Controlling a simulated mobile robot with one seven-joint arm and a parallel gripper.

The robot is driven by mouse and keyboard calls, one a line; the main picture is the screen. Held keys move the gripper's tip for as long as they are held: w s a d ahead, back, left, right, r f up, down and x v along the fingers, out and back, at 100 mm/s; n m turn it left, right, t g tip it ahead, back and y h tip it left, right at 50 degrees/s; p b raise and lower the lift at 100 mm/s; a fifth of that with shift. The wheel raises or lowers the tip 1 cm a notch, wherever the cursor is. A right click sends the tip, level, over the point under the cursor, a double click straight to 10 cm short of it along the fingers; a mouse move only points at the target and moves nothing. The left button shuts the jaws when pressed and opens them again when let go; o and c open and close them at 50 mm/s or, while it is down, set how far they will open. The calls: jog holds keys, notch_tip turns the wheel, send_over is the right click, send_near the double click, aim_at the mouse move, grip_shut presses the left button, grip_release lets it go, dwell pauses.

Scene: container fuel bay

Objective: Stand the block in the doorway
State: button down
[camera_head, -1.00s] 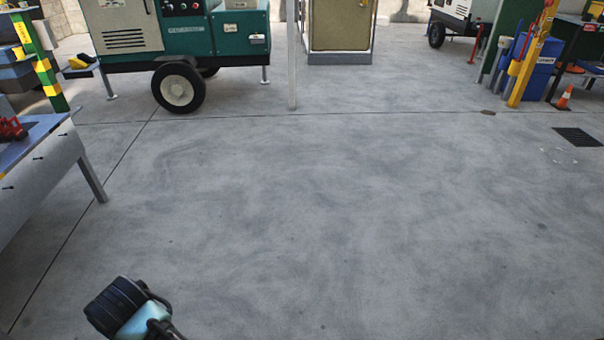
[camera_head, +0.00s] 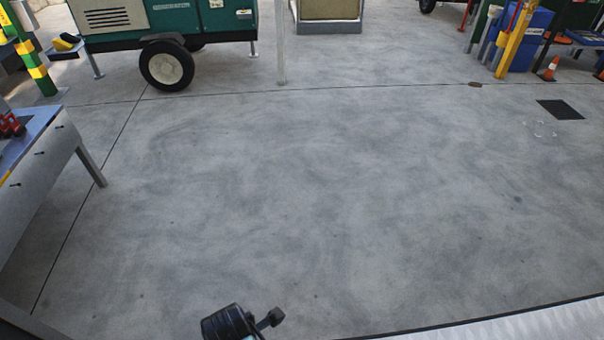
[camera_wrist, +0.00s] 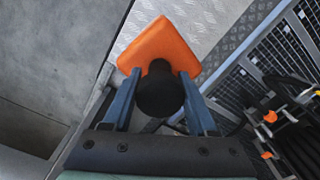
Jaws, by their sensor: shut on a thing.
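The block (camera_wrist: 160,38) is an orange wedge-like piece with a round black knob (camera_wrist: 160,92). In the wrist view my gripper (camera_wrist: 160,78) has its two blue fingers on either side of the knob, shut on it. The block sits just past the fingertips, over a bright metal tread plate (camera_wrist: 215,18). I cannot tell whether it touches the plate. In the head view only a dark part of my arm shows at the bottom edge; the block is not seen there. A doorway is not clearly shown; a metal strip (camera_head: 545,328) crosses the bottom right corner.
In the wrist view a mesh panel (camera_wrist: 258,78) and dark hoses (camera_wrist: 290,125) lie to the right, concrete (camera_wrist: 60,50) to the left. In the head view a bench (camera_head: 40,160) stands left and a wheeled generator (camera_head: 165,22) behind. The middle floor is clear.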

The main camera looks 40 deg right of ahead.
jog(key=s+d+n+p, duration=0.2)
jog(key=s+d+n, duration=0.15)
jog(key=s, duration=0.35)
notch_tip(320, 180, down, 11)
jog(key=b, duration=0.3)
jog(key=shift+s+d+r+b, duration=0.15)
jog(key=shift+d+r+b, duration=0.05)
jog(key=shift+d+b, duration=0.2)
jog(key=shift+f, duration=0.15)
jog(key=shift+c, duration=1)
grip_release()
notch_tip(320, 180, up, 12)
jog(key=p, duration=0.4)
jog(key=shift+p, duration=0.3)
jog(key=shift+r, duration=0.2)
